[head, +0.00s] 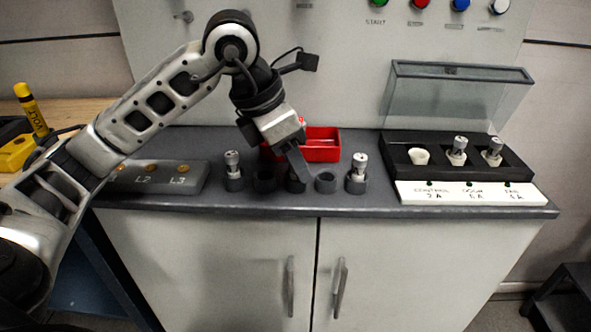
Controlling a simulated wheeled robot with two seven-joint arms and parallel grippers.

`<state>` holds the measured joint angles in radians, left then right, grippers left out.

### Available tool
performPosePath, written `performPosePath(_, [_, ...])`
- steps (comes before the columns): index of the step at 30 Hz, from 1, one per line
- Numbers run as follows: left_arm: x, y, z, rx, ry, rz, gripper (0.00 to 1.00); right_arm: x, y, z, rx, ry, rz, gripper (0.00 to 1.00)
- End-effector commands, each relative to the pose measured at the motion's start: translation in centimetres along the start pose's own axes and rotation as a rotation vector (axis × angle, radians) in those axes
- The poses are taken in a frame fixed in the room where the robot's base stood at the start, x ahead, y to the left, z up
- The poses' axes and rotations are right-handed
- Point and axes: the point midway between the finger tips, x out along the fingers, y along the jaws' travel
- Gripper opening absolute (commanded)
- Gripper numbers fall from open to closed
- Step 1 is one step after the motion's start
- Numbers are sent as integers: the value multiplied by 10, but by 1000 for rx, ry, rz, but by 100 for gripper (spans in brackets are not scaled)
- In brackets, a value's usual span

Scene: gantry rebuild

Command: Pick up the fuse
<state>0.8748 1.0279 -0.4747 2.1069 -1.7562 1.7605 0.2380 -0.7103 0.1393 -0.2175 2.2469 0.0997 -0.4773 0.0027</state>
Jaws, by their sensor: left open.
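My left gripper (303,176) is open and points down over the middle of a row of dark round holders on the grey counter. Its fingers cover most of the middle holder (297,187), and I cannot tell whether a fuse stands there. A silver fuse (232,160) stands upright in the left-end holder, and another fuse (358,165) in the right-end holder. The holders at second left (265,183) and second right (326,184) look empty. Two more fuses stand in the fuse box at right, over DOOR (458,147) and the right label (493,149). My right gripper is out of view.
A red tray (322,146) sits behind the holders, close to my gripper. The fuse box (391,160) has its clear lid (455,95) raised; its white left socket (419,157) is empty. A grey L2/L3 terminal block (195,178) lies left. A yellow tester (31,108) is far left.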

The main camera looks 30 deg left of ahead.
Motion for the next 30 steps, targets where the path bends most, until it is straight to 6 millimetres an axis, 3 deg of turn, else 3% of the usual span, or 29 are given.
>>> performPosePath(3, [0, 0, 0, 0, 0, 0, 42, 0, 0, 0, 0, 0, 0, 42])
performPosePath(8, [0, 0, 0, 0, 0, 0, 0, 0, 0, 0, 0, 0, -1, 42])
performPosePath(22, [-10, 0, 4, 0, -1, 0, 0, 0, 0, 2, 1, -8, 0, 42])
performPosePath(27, [-34, 0, 15, -1, -4, 1, 0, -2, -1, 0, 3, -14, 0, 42])
performPosePath(30, [-54, -10, 9, 2, -4, 4, 0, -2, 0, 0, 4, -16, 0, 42])
